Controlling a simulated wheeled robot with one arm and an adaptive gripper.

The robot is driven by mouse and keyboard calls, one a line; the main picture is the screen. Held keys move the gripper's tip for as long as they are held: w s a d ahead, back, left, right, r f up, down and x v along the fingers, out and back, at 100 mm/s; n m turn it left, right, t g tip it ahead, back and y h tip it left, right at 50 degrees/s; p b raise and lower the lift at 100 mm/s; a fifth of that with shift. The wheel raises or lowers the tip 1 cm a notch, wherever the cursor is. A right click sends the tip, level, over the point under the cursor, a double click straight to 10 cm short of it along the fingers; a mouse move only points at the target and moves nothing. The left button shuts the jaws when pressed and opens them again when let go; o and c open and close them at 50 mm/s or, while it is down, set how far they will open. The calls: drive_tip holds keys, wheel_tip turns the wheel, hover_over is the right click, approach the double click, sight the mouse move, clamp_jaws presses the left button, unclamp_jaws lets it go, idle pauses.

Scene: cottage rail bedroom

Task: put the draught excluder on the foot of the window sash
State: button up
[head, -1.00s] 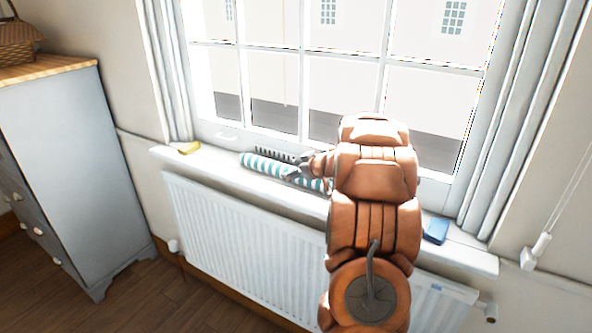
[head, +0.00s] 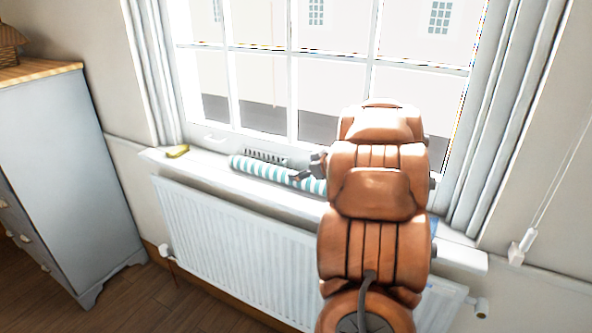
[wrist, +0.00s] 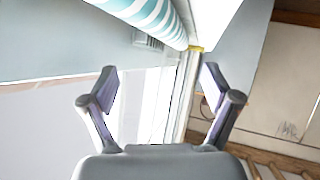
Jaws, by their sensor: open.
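The draught excluder (head: 262,171), a teal and white striped roll, lies along the white sill in front of the window sash (head: 194,132). Its right end is hidden behind my arm. In the wrist view the excluder (wrist: 160,15) crosses the top, beyond my fingertips and not between them. My gripper (head: 306,168) is open at the excluder's right part, partly hidden by my arm. In the wrist view the two fingers of my gripper (wrist: 158,78) stand wide apart with nothing held. I cannot tell whether a finger touches the roll.
A dark slotted vent (head: 266,156) sits behind the roll. A yellow item (head: 177,151) lies at the sill's left end. A blue item (head: 434,226) is mostly hidden by my arm. A radiator (head: 225,240) is below the sill (head: 210,164); a curtain (head: 500,130) hangs right.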

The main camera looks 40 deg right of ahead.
drive_tip(key=s+a+r+m+g+h, duration=0.2)
drive_tip(key=a+r+m+g+h, duration=0.15)
drive_tip(key=a+r+h, duration=0.3)
drive_tip(key=s+a+f+g+y, duration=0.2)
drive_tip(key=s+a+f+g, duration=0.1)
drive_tip(key=s+a, duration=0.7)
drive_tip(key=s+a+f+n+g+y, duration=0.1)
drive_tip(key=s+a+f+g+y, duration=0.2)
drive_tip(key=s+a, duration=0.7)
drive_tip(key=s+a+f+n+g+y, duration=0.1)
drive_tip(key=s+a+f+g, duration=0.3)
drive_tip(key=s+a, duration=0.7)
drive_tip(key=a+y, duration=0.1)
drive_tip(key=a, duration=0.4)
drive_tip(key=shift+y, duration=0.35)
drive_tip(key=shift+f+g, duration=0.1)
drive_tip(key=shift+g, duration=0.15)
wheel_tip(320, 180, up, 5)
drive_tip(key=p, duration=0.5)
drive_tip(key=shift+d, duration=0.1)
